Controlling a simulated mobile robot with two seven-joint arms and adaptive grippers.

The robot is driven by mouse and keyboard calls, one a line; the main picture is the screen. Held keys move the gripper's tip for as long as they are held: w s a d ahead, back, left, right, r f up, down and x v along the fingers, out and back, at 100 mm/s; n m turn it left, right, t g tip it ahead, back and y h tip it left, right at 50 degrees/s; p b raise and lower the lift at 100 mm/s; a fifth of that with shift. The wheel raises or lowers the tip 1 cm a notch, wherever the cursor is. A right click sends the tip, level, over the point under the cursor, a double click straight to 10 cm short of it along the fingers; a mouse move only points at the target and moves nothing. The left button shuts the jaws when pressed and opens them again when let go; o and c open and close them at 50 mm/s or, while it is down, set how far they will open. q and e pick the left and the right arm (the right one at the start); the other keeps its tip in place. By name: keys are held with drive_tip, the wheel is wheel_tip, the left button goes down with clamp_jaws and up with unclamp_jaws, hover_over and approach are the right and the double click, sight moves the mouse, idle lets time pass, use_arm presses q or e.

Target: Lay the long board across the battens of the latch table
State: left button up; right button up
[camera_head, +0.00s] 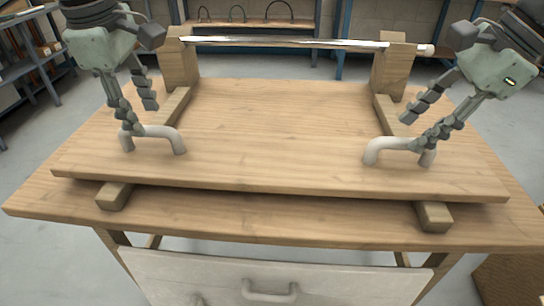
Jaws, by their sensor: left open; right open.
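The long board (275,165) lies across the two battens, whose ends stick out in front of it and behind it. The left batten (115,195) and right batten (433,216) run front to back on the latch table (270,225). Two pale bent handles stand on the board, a left one (160,132) and a right one (390,146). My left gripper (138,128) is open at the left handle, one finger reaching down by its outer leg. My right gripper (415,130) is open at the right handle, its near finger by the outer leg. Finger contact cannot be told.
A shiny rod (285,42) spans two wooden posts, left (179,65) and right (393,68), at the table's back. A white drawer front (270,275) with a handle is below. Shelves (35,60) stand at the back left. The board's top between the handles is clear.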

sight(150, 127)
use_arm(q)
drive_tip(key=shift+w+f, duration=0.25)
drive_tip(key=shift+f, duration=1.1)
drive_tip(key=shift+w+f, duration=0.25)
drive_tip(key=shift+f, duration=1.05)
use_arm(e)
drive_tip(key=shift+x, duration=2.65)
use_arm(q)
drive_tip(key=shift+c, duration=0.4)
use_arm(e)
drive_tip(key=shift+c, duration=0.4)
use_arm(q)
clamp_jaws()
use_arm(e)
clamp_jaws()
use_arm(q)
drive_tip(key=shift+r, duration=0.1)
use_arm(e)
drive_tip(key=shift+r, duration=0.1)
